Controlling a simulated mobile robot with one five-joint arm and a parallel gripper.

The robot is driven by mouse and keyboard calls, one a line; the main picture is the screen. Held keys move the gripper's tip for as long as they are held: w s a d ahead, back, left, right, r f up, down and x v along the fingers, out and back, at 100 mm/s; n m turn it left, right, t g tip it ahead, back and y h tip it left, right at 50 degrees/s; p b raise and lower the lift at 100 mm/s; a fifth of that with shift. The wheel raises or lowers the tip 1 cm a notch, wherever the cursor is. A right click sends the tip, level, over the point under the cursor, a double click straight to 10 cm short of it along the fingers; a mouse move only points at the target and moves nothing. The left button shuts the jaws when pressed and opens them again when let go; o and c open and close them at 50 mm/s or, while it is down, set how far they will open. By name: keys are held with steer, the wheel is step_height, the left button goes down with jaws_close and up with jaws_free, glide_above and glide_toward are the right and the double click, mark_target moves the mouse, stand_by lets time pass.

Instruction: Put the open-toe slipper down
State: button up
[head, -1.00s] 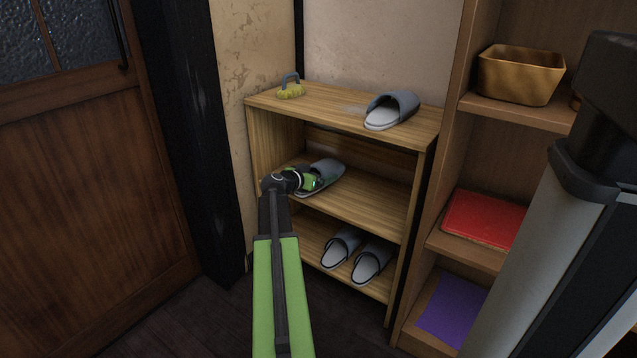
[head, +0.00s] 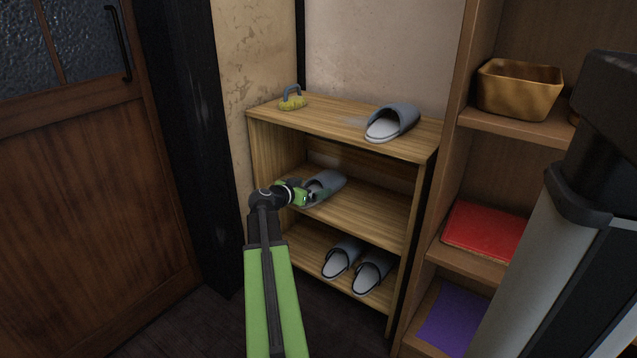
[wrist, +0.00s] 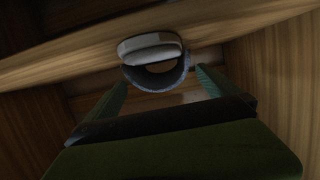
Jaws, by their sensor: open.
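A grey-blue open-toe slipper (head: 329,182) lies on the middle shelf of the small wooden rack (head: 375,215), toward its left side. My gripper (head: 311,196) is at the near left end of this slipper, with its green jaws open. The gripper partly hides that end in the head view. In the wrist view a grey slipper (wrist: 152,50) shows ahead, between and beyond the two spread fingertips, with a gap on each side. I see no finger pressed on it.
A slipper pair (head: 356,265) is on the bottom shelf. A taller shelf unit with a basket (head: 517,90) and red cloth (head: 484,231) stands right. The middle shelf's right part is bare.

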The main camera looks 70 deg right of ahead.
steer(key=p+v, duration=0.1)
steer(key=v, duration=0.5)
steer(key=shift+a+r, duration=0.1)
steer(key=w+a+f+n+t+y, duration=0.2)
steer(key=w+a+f+n+y, duration=0.15)
steer(key=w+a, duration=0.65)
steer(key=w+a+f+n+t+y, duration=0.15)
steer(key=w+a+f+n, duration=0.35)
steer(key=a, duration=0.8)
steer(key=w+a+f+n+t+y, duration=0.1)
steer(key=w+a+f+n+y, duration=0.2)
steer(key=w+a, duration=0.7)
steer(key=a+f+n+y, duration=0.1)
steer(key=a+n+y, duration=0.1)
steer(key=a, duration=0.9)
steer(key=s+a+f+n+y, duration=0.1)
steer(key=a+n, duration=0.3)
steer(key=a, duration=0.8)
steer(key=a+f+n+y, duration=0.3)
steer(key=a, duration=0.9)
steer(key=shift+s+a+f+g, duration=0.15)
steer(key=shift+s+a+g, duration=0.1)
steer(key=shift+g, duration=0.1)
